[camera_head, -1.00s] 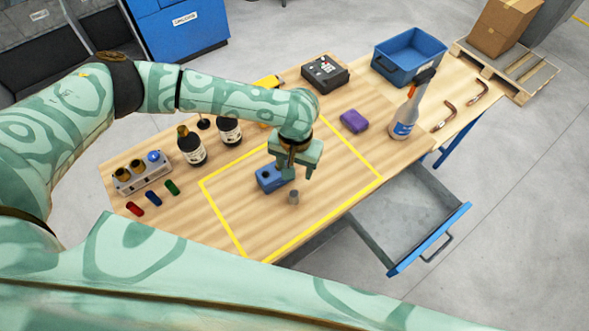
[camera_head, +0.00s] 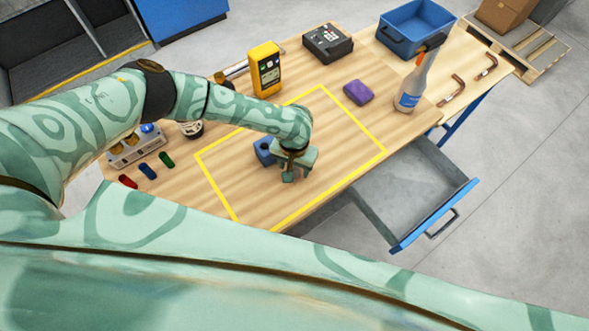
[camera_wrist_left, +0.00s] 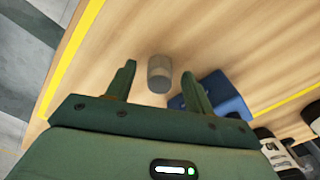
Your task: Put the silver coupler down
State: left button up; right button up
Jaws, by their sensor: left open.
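My left gripper is open. In the head view, my left gripper (camera_head: 295,176) is low over the yellow-outlined area and hides the coupler. A blue block (camera_head: 265,152) sits just behind the gripper; it also shows beside the right-hand finger in the wrist view (camera_wrist_left: 226,93). My right gripper is not in view.
Inside the yellow outline (camera_head: 350,168), the table is clear around the block. An open drawer (camera_head: 415,190) juts out at the front right.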

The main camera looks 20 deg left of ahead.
pick_arm(q)
jog(key=shift+f, duration=0.45)
jog(key=shift+r, duration=0.1)
jog(key=c, duration=1.1)
grip_shut()
